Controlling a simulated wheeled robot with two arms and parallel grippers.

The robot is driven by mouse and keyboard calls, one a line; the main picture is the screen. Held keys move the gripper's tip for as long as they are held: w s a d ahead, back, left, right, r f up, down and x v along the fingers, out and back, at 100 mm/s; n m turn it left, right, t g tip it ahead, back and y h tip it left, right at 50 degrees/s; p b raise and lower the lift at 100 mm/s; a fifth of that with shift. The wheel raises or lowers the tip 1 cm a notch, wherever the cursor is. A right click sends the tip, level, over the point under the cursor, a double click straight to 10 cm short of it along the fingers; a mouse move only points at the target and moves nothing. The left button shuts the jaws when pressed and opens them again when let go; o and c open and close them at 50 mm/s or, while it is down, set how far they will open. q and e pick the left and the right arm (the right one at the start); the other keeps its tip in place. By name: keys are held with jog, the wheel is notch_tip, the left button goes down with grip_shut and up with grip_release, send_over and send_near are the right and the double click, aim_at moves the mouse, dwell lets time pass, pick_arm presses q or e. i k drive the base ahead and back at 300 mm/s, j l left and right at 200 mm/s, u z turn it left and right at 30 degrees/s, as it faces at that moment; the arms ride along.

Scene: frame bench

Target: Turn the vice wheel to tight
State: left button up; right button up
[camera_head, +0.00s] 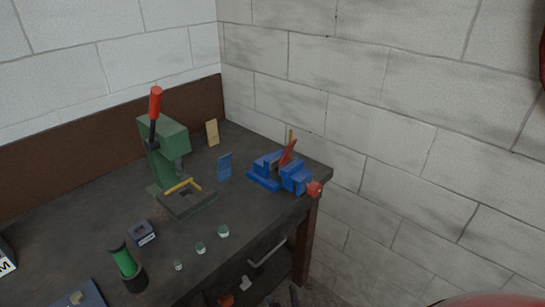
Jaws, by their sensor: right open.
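The blue vice (296,181) stands at the right end of the dark workbench (95,225). Its small orange-red wheel (315,189) is on the vice's near right end, by the bench edge. A red upright piece (288,152) stands at the vice jaws; I cannot tell how firmly it is held. The wheel's setting is too small to read. My left gripper is out of view.
A green press (162,145) with a red-topped lever stands left of the vice. A blue plate (224,166), several small green-topped pieces and a green cylinder (124,262) are on the bench. A block wall (400,150) rises close behind and right.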

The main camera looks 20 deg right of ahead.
aim_at(313, 188)
jog(key=l, duration=0.8)
jog(key=i+l+u, duration=0.1)
jog(key=l, duration=0.7)
